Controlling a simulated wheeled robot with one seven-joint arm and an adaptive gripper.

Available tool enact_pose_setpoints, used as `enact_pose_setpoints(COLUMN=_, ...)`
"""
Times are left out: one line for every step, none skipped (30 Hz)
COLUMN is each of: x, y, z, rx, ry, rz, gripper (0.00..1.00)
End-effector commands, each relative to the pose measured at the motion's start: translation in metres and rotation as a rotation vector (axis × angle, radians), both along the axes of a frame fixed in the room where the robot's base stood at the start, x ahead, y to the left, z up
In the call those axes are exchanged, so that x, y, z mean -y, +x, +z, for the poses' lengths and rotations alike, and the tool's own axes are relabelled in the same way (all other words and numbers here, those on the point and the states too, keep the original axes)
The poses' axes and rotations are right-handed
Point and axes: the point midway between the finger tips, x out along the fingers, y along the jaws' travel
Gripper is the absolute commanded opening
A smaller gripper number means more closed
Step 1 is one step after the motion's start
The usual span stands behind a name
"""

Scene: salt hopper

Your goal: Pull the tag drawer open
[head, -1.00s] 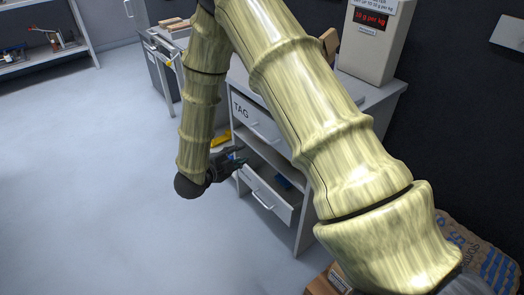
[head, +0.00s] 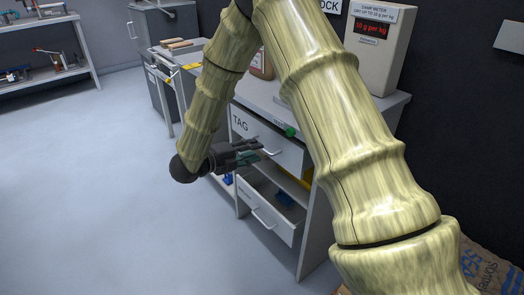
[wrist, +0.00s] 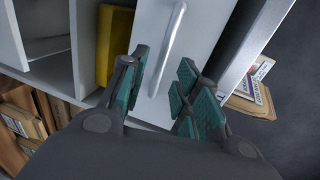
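A lower drawer (head: 266,213) stands partly open below, with a blue item (head: 284,198) inside. A damp meter (head: 378,45) stands on top. A yellow object (wrist: 116,45) is beside the drawer. Floor at left is clear.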

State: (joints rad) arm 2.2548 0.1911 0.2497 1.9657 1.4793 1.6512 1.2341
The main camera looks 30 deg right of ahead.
Motion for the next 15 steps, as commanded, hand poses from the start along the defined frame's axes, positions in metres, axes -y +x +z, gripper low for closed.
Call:
enact_pose_setpoints(x=0.008, y=0.001, z=-0.003, rx=0.001, ry=0.0, rz=-0.001, gripper=0.31)
enact_pose_setpoints(x=0.012, y=0.001, z=-0.004, rx=0.001, ry=0.0, rz=-0.001, gripper=0.31)
enact_pose_setpoints(x=0.018, y=0.001, z=-0.005, rx=0.0, ry=0.0, rz=-0.002, gripper=0.31)
enact_pose_setpoints(x=0.022, y=0.001, z=-0.005, rx=0.0, ry=0.0, rz=-0.001, gripper=0.31)
enact_pose_setpoints(x=0.025, y=0.002, z=-0.006, rx=0.0, ry=0.0, rz=-0.001, gripper=0.31)
enact_pose_setpoints(x=0.029, y=0.002, z=-0.007, rx=0.0, ry=0.001, rz=0.0, gripper=0.31)
enact_pose_setpoints(x=0.031, y=0.003, z=-0.007, rx=0.0, ry=0.001, rz=0.0, gripper=0.31)
enact_pose_setpoints(x=0.034, y=0.003, z=-0.008, rx=0.0, ry=0.001, rz=0.0, gripper=0.31)
enact_pose_setpoints(x=0.036, y=0.003, z=-0.008, rx=0.0, ry=0.001, rz=0.0, gripper=0.31)
enact_pose_setpoints(x=0.038, y=0.003, z=-0.008, rx=-0.001, ry=0.0, rz=0.0, gripper=0.31)
enact_pose_setpoints(x=0.04, y=0.003, z=-0.009, rx=-0.001, ry=0.0, rz=0.001, gripper=0.31)
enact_pose_setpoints(x=0.041, y=0.003, z=-0.009, rx=-0.001, ry=0.0, rz=0.001, gripper=0.31)
enact_pose_setpoints(x=0.042, y=0.003, z=-0.009, rx=-0.001, ry=0.0, rz=0.001, gripper=0.31)
enact_pose_setpoints(x=0.042, y=0.003, z=-0.009, rx=-0.001, ry=0.0, rz=0.001, gripper=0.31)
enact_pose_setpoints(x=0.043, y=0.004, z=-0.009, rx=-0.001, ry=0.0, rz=0.001, gripper=0.31)
